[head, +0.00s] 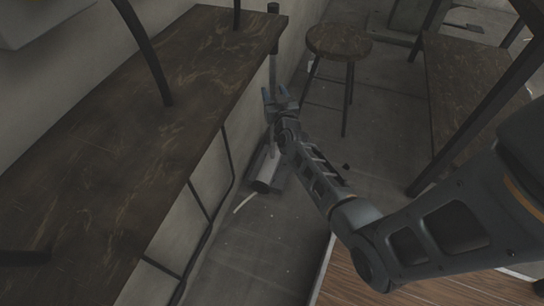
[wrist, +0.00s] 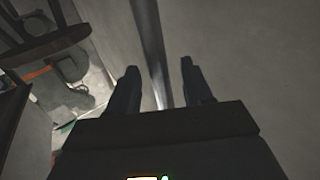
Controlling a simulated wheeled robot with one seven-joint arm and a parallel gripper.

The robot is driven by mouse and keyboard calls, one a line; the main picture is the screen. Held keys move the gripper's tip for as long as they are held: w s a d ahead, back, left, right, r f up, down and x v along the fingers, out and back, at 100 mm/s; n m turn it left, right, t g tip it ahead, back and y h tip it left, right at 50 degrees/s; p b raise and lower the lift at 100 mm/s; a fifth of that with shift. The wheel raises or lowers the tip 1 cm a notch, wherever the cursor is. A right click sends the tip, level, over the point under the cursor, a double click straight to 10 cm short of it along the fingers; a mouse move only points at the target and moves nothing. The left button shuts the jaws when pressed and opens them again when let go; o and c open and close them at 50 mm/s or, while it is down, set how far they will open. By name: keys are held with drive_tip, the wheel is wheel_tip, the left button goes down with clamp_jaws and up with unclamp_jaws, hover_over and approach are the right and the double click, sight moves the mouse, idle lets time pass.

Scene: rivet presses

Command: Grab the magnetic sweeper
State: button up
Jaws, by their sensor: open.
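The magnetic sweeper stands upright by the wall at the far end of the bench. In the head view its grey shaft (head: 273,65) rises to a dark grip, and its pale cylindrical head (head: 264,168) rests low on the floor. My gripper (head: 274,92) is open at the shaft, well below the grip. In the wrist view the shaft (wrist: 150,45) runs down between the two open fingers (wrist: 159,68), with gaps on both sides. I cannot tell how deep between the fingers it sits. My wrist and forearm hide part of the lower shaft.
A dark wooden bench (head: 120,120) runs along the left wall, its far end close to the shaft. A round stool (head: 339,42) stands beyond my gripper to the right. Another table (head: 465,75) is at the right. Bare floor (head: 265,245) lies in front of the sweeper head.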

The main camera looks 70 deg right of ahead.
drive_tip(key=shift+x, duration=0.8)
clamp_jaws()
idle(0.8)
drive_tip(key=shift+r, duration=0.25)
